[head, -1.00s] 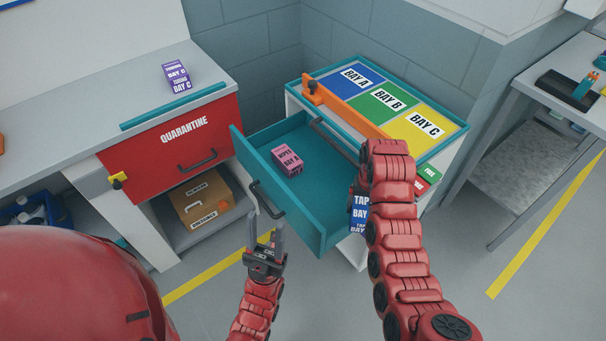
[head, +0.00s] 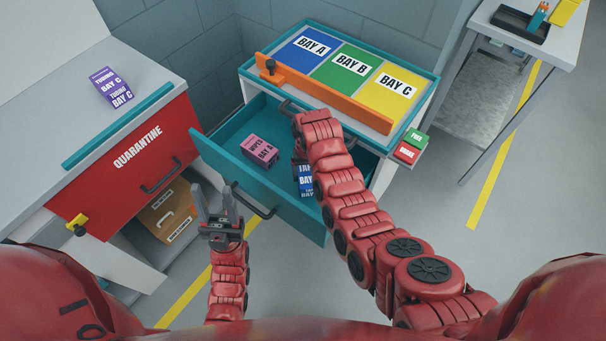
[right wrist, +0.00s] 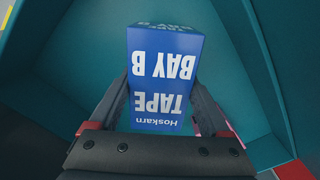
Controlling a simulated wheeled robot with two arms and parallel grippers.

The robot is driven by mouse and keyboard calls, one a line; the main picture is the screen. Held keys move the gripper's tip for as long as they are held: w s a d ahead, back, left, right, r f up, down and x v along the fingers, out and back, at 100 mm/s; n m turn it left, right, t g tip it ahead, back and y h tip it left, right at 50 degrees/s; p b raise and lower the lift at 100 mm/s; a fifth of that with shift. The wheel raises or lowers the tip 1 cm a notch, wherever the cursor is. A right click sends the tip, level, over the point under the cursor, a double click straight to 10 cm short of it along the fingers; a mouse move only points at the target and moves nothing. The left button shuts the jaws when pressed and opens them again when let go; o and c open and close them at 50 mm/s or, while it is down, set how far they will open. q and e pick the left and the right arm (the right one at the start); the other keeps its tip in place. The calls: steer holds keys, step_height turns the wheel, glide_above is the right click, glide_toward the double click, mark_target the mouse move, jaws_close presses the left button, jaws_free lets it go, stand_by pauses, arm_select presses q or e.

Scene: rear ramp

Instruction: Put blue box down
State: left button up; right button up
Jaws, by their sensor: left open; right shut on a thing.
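The blue box marked TAPE BAY B (head: 306,182) is over or inside the open teal drawer, towards its right end. It also shows in the right wrist view (right wrist: 162,75), between the two fingers of my right gripper (right wrist: 160,95), which is shut on it. Teal drawer walls and floor surround it there; I cannot tell whether it touches the floor. In the head view my right arm hides most of that gripper. The open drawer (head: 285,207) also holds a pink box marked BAY A (head: 259,152). My left gripper (head: 214,208) is open and empty, beside the drawer's front handle.
The cabinet top has BAY A, BAY B and BAY C panels, with an orange bar (head: 325,95) along its front edge. A red QUARANTINE drawer (head: 130,165) is at left, with a purple box (head: 111,88) on the counter above. A table (head: 520,35) stands at right.

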steer(key=shift+w+a+f, duration=0.1)
steer(key=shift+f, duration=2.1)
